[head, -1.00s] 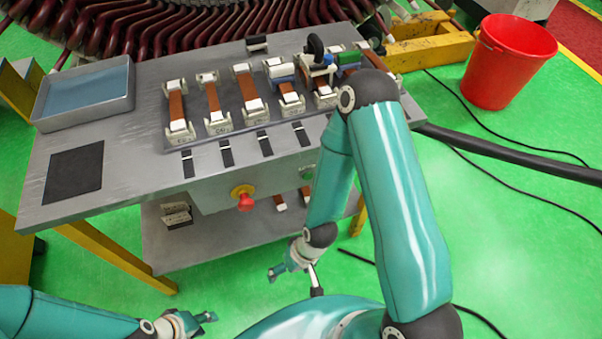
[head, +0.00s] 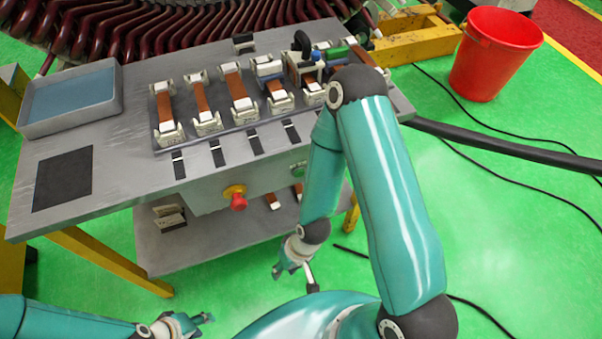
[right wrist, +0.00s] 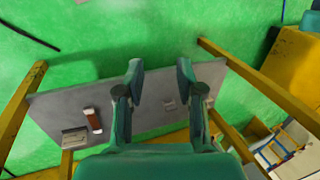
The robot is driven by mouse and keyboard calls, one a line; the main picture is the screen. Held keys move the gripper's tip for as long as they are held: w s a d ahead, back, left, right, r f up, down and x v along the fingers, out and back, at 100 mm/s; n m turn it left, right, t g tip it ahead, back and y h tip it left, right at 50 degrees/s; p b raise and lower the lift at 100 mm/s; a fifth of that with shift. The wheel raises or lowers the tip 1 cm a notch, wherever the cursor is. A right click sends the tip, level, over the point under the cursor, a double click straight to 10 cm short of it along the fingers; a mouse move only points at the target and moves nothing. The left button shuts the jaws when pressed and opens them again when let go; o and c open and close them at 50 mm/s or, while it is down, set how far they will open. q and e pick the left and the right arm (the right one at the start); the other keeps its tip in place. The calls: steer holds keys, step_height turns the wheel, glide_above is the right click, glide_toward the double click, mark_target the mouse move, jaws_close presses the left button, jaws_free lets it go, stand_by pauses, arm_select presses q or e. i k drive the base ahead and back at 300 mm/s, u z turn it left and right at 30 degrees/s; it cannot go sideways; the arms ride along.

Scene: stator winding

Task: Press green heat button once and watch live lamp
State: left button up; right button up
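A green button (head: 298,170) sits on the front panel of the grey workbench (head: 128,190), partly hidden by my right arm. A red mushroom button (head: 238,200) on a yellow base is to its left. I cannot make out a live lamp. My right gripper (head: 294,279) is below and in front of the panel, apart from the green button. In the right wrist view its two fingers (right wrist: 160,82) are spread with nothing between them. My left gripper (head: 205,319) is low at the bottom left, away from the bench; its opening is too small to judge.
The benchtop holds a blue-lined tray (head: 70,98), a black pad (head: 63,179) and several copper-coloured coil pieces in white holders (head: 200,105). A lower shelf (head: 200,245) sticks out below the panel. A red bucket (head: 495,55) and a black cable (head: 500,147) are at the right.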

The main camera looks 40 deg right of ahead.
mark_target(298, 173)
steer(key=u, duration=0.5)
steer(key=k, duration=1.7)
steer(key=z, duration=0.4)
steer(key=i, duration=1)
